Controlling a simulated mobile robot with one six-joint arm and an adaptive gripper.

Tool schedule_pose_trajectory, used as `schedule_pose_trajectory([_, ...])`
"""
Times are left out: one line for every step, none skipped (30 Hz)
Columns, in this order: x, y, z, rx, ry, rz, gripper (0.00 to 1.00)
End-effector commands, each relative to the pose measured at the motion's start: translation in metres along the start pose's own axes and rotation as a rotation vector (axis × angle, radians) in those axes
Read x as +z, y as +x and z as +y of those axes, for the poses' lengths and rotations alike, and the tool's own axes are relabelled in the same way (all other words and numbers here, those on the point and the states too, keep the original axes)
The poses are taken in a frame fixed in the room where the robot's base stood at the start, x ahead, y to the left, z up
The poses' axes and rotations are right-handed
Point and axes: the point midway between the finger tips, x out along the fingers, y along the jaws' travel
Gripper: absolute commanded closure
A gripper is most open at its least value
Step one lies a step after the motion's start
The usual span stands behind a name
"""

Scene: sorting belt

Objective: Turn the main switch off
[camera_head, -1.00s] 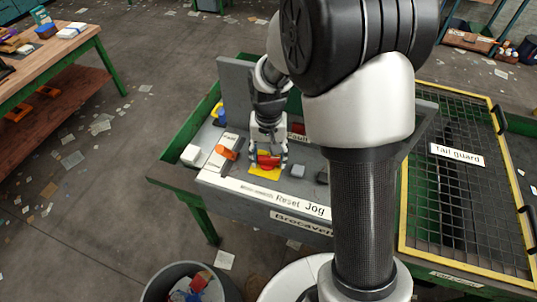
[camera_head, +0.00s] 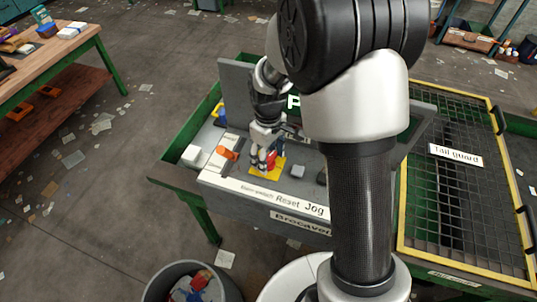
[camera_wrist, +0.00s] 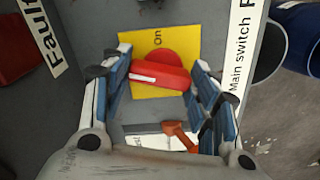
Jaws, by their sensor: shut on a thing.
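The main switch is a red rotary handle (camera_head: 271,160) on a yellow plate (camera_head: 283,171) on the grey control panel. In the wrist view the red handle (camera_wrist: 165,74) has a pale stripe along it, running crosswise between my fingers. The word "On" shows on the yellow plate (camera_wrist: 180,38) beyond the handle; any other marking is hidden. My gripper (camera_head: 267,163) points down over the plate. In the wrist view my gripper (camera_wrist: 160,77) has its blue-padded fingers at both ends of the handle, shut on it.
A yellow-framed mesh guard (camera_head: 460,200) covers the belt at right. A bin (camera_head: 190,284) stands on the floor in front.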

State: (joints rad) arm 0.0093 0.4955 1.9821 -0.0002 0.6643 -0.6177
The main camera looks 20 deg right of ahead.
Motion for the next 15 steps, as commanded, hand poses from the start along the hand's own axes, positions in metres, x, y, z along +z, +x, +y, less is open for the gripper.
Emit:
schedule_pose_trajectory([-0.0003,-0.0004,0.0001,0.000,-0.038,0.000,0.69])
schedule_pose_trajectory([-0.0004,-0.0004,0.0001,0.000,-0.063,0.000,0.69])
schedule_pose_trajectory([-0.0005,-0.0003,0.0000,0.000,-0.094,0.000,0.69])
schedule_pose_trajectory([-0.0006,-0.0003,0.0000,0.000,-0.115,0.000,0.69])
schedule_pose_trajectory([-0.0007,-0.0003,0.0000,0.000,-0.137,0.000,0.69])
schedule_pose_trajectory([-0.0007,-0.0003,0.0000,0.000,-0.164,0.000,0.69])
schedule_pose_trajectory([-0.0008,-0.0003,0.0000,0.000,-0.183,0.000,0.69])
schedule_pose_trajectory([-0.0009,-0.0003,0.0000,0.000,-0.201,0.001,0.69])
schedule_pose_trajectory([-0.0009,-0.0002,0.0000,0.000,-0.224,0.001,0.69])
schedule_pose_trajectory([-0.0010,-0.0002,0.0000,0.000,-0.239,0.001,0.69])
schedule_pose_trajectory([-0.0010,-0.0002,0.0000,0.000,-0.254,0.001,0.69])
schedule_pose_trajectory([-0.0011,-0.0002,0.0000,0.000,-0.270,0.001,0.69])
schedule_pose_trajectory([-0.0011,-0.0002,0.0000,0.000,-0.283,0.001,0.69])
schedule_pose_trajectory([-0.0012,-0.0002,0.0000,0.001,-0.293,0.001,0.69])
schedule_pose_trajectory([-0.0012,-0.0002,0.0000,0.001,-0.306,0.001,0.69])
